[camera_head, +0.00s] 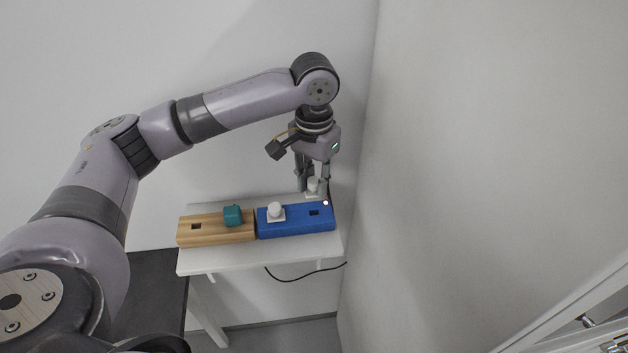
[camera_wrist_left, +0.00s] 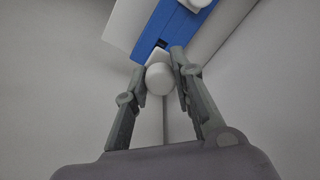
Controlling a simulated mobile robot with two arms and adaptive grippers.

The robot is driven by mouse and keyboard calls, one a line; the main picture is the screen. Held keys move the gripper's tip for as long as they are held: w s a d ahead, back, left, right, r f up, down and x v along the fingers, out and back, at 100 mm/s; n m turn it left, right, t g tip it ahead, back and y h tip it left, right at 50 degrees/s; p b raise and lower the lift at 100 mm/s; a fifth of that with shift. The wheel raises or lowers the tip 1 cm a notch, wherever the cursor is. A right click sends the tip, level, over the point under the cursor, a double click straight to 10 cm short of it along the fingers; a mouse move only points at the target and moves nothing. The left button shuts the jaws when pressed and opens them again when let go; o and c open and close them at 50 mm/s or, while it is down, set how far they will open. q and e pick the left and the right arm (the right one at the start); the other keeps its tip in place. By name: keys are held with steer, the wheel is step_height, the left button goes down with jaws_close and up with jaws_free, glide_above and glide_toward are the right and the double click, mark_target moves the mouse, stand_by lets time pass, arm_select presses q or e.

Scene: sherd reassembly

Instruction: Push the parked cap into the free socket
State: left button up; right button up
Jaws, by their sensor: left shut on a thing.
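My left gripper (camera_head: 314,191) is shut on a white cap (camera_head: 312,184), at the back right of the blue block (camera_head: 295,222). In the left wrist view the round knob of the cap (camera_wrist_left: 159,79) sits between the two fingers, with its square base towards the block. The blue block has a dark, empty socket (camera_head: 314,212) near its right end; the socket also shows in the left wrist view (camera_wrist_left: 162,43), just beyond the held cap. I cannot tell the cap's height above the block. A second white cap (camera_head: 276,212) sits on the block's left part.
A wooden block (camera_head: 216,235) with a teal cap (camera_head: 233,215) and a dark hole adjoins the blue block's left end. Both lie on a small white table (camera_head: 215,263) against the back wall. A wall stands close on the right. A black cable hangs at the front.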

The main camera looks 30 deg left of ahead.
mark_target(314, 196)
arm_select(q)
steer(key=shift+f+b, duration=1.4)
steer(key=shift+b, duration=0.25)
steer(key=shift+f+p, duration=0.15)
steer(key=shift+p, duration=0.15)
steer(key=shift+f, duration=0.8)
steer(key=shift+p, duration=0.8)
steer(key=shift+p, duration=1.7)
steer(key=shift+f, duration=0.95)
stand_by(0.5)
